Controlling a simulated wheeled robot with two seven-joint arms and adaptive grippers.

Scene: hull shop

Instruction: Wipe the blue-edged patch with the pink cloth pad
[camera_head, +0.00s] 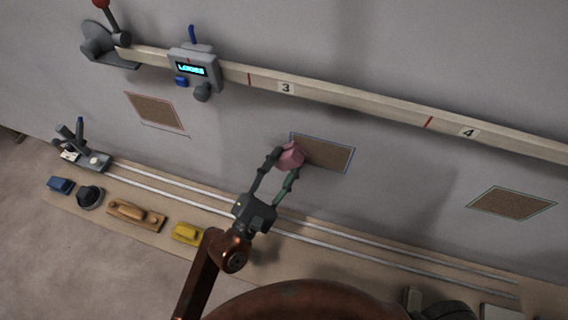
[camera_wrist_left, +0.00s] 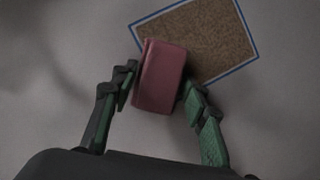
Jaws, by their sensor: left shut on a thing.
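The pink cloth pad (camera_head: 290,156) is held between the fingers of my left gripper (camera_head: 277,172), which is shut on it. The blue-edged patch (camera_head: 328,154) is a brown speckled rectangle on the grey wall. The pad overlaps the patch's left end in the head view. In the left wrist view, the pad (camera_wrist_left: 160,76) covers the lower left corner of the patch (camera_wrist_left: 208,42). I cannot tell whether the pad touches the wall. In the wrist view my left gripper's fingers (camera_wrist_left: 158,90) lie along the pad's two sides. My right gripper does not show clearly.
A red-edged patch (camera_head: 155,111) is to the left and a green-edged patch (camera_head: 511,203) to the right. A numbered rail (camera_head: 350,99) with a display box (camera_head: 195,70) runs above. Below, a ledge holds a yellow block (camera_head: 187,233), a wooden block (camera_head: 136,214) and two rails.

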